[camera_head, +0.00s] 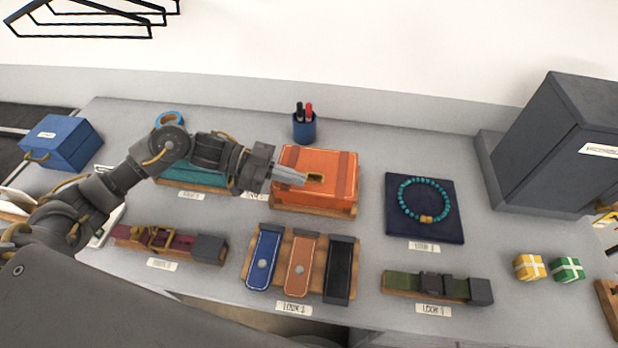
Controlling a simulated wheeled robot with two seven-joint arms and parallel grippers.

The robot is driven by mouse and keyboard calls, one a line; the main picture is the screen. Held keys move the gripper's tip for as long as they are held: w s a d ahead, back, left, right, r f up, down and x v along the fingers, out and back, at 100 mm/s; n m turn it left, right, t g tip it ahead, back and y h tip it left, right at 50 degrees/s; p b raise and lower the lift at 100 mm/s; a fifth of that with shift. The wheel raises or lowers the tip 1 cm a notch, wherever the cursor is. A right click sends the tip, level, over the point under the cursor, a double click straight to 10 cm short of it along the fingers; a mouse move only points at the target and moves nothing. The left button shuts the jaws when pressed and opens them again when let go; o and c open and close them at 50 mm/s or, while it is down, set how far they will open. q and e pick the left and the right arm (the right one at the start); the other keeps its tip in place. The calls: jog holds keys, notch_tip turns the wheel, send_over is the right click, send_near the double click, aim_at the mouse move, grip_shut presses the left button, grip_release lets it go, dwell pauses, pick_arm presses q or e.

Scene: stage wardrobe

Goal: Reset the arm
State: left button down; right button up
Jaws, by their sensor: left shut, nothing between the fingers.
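My left arm comes in from the left and reaches across the left half of the grey table. My left gripper (290,175) is shut and empty. Its fingertips are over or against the left part of the orange box (336,164), near the box's clasp; I cannot tell whether they touch it. The arm hides part of a teal item (190,174) behind it. My right gripper is not in view.
The grey table (370,158) holds a maroon belt (180,243), three straps on a wooden board (288,265), a green belt (415,285), a turquoise necklace (399,198) on a navy pad, and a pen cup (304,128). A dark cabinet (555,140) stands right.

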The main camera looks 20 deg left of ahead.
aim_at(278, 183)
pick_arm(q)
jog(key=shift+v, duration=1.8)
